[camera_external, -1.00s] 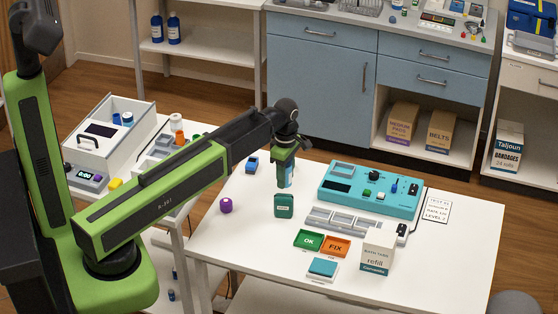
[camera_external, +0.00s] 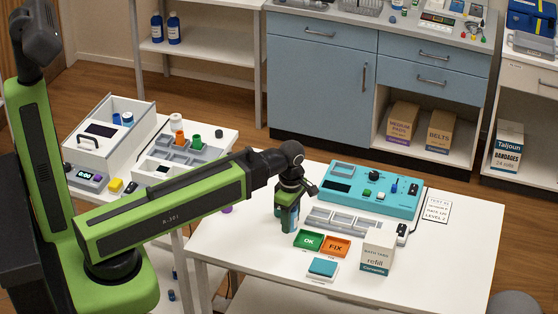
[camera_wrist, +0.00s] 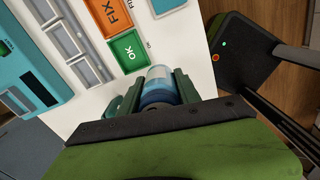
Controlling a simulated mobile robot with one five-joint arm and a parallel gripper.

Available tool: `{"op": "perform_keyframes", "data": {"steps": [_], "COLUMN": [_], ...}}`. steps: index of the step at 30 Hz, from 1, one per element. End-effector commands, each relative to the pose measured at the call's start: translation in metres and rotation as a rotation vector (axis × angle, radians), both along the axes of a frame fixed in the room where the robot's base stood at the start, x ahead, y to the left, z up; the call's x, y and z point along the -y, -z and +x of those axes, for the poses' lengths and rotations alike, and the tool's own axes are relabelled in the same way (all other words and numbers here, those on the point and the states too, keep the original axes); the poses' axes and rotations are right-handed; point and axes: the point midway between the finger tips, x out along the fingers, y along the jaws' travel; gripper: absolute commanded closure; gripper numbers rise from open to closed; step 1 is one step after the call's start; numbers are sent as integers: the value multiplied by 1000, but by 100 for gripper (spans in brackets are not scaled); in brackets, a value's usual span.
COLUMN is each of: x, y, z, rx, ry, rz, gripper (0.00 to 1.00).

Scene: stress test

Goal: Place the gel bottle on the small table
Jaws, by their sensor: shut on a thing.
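My gripper (camera_external: 288,222) is shut on a translucent blue bottle, probably the gel bottle (camera_wrist: 159,82), which shows between the two green fingers in the wrist view. In the external view the fingers and wrist hide most of the bottle. The gripper points down, low over the white table (camera_external: 450,225), left of the green OK tile (camera_external: 308,240). I cannot tell whether the bottle's base touches the tabletop. A dark green block beside the gripper is mostly hidden by it.
A teal device (camera_external: 375,188) and a grey compartment tray (camera_external: 342,219) lie right of the gripper. The orange FIX tile (camera_external: 335,246), a teal-topped pad (camera_external: 323,268) and a white refill box (camera_external: 377,252) are in front. A side table (camera_external: 222,128) stands left.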

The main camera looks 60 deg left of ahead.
Motion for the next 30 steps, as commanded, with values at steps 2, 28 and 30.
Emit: {"op": "perform_keyframes", "data": {"steps": [2, 28, 30], "x": [-24, -80, -80], "y": [24, 92, 90], "z": [9, 22, 22], "rx": [0, 0, 0], "ry": [-5, 0, 0], "rz": [0, 0, 0], "gripper": [100, 100, 100]}}
